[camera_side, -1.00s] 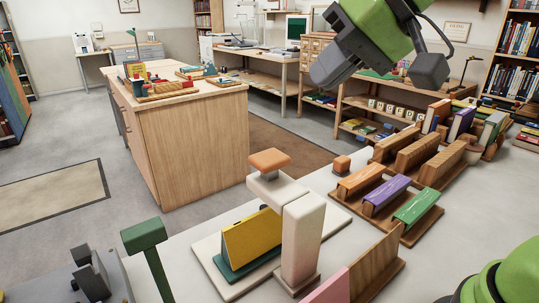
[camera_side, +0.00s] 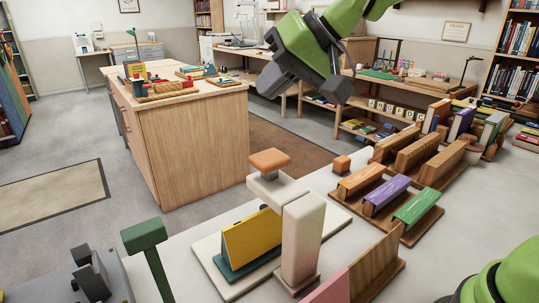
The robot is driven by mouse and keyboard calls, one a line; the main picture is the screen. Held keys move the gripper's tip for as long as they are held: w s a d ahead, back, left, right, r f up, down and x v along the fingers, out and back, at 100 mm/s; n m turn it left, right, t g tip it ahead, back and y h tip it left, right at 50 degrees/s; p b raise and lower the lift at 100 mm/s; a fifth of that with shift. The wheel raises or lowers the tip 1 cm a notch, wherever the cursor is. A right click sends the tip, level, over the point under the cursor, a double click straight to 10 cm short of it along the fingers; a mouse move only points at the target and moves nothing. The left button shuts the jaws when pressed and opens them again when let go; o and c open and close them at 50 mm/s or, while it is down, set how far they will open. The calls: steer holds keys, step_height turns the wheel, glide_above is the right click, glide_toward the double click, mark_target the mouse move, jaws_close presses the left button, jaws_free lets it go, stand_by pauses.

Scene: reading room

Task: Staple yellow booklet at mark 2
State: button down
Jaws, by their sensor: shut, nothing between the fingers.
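The yellow booklet (camera_side: 252,236) stands tilted in a dark green holder (camera_side: 232,272) on a white base plate (camera_side: 207,258). A cream stapler-like post (camera_side: 302,240) with an arm and an orange pad (camera_side: 269,160) on top stands beside it. The arm reaches over the booklet's upper edge and the post hides its right end. No numbered mark is readable on the booklet. My gripper (camera_side: 272,84) is shut and empty, in the air well above and behind the orange pad, touching nothing.
Wooden racks hold orange (camera_side: 361,180), purple (camera_side: 387,194) and green (camera_side: 415,207) blocks on the right. A small orange-topped block (camera_side: 341,163) sits behind the stapler. A green post (camera_side: 145,236) stands front left. A wooden cabinet (camera_side: 190,150) stands behind, across a floor gap.

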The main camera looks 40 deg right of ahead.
mark_target(265, 154)
steer(key=shift+f, duration=3.95)
steer(key=shift+f, duration=0.4)
steer(key=shift+s+f, duration=0.1)
steer(key=shift+f, duration=1.1)
steer(key=shift+r, duration=1.65)
steer(key=shift+r, duration=2.5)
